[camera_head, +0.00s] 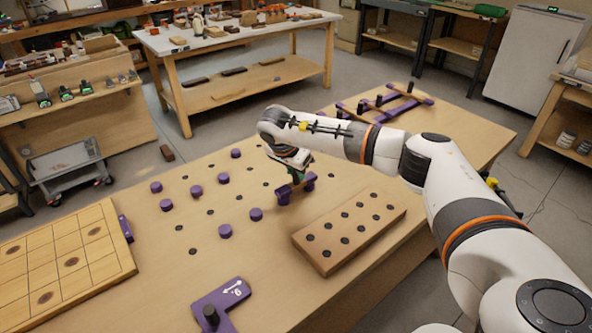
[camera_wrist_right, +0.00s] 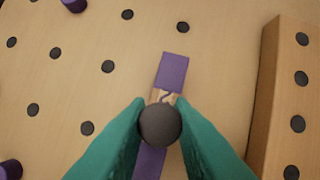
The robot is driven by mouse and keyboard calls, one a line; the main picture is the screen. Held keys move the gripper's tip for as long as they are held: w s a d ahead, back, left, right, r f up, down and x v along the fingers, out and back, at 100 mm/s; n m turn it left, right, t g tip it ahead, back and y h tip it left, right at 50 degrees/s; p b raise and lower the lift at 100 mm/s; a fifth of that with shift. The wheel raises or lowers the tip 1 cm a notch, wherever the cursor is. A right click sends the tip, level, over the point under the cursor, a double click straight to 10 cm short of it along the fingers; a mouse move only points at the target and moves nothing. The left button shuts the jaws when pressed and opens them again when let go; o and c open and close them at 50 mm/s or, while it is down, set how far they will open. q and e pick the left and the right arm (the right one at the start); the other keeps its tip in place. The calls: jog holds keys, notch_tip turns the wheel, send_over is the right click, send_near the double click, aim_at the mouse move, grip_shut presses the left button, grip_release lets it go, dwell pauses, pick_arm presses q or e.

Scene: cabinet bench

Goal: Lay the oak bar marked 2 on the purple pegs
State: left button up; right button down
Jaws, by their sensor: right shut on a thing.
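My right gripper (camera_head: 295,180) is low over the bench, left of the dotted wooden block. In the right wrist view its green fingers (camera_wrist_right: 160,125) are shut on the dark round knob of a bar (camera_wrist_right: 174,72). The bar has purple ends and a light wood middle, with part of a dark mark showing beside the knob; the full mark is hidden. Its purple end also shows in the head view (camera_head: 309,182). I cannot tell whether the bar touches the bench or a peg. Several purple pegs (camera_head: 225,231) stand left of the gripper. My left gripper is out of view.
A wooden block with dark holes (camera_head: 321,257) lies right of the pegs. A purple bracket with a black knob (camera_head: 232,291) is at the front edge, a gridded board (camera_head: 92,225) at left. A rack with purple parts (camera_head: 424,99) stands at the far end.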

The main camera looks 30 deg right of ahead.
jog(key=shift+f, duration=0.6)
dwell(1.0)
jog(key=c, duration=0.8)
grip_release()
jog(key=shift+r+p, duration=2.8)
jog(key=shift+r, duration=1.25)
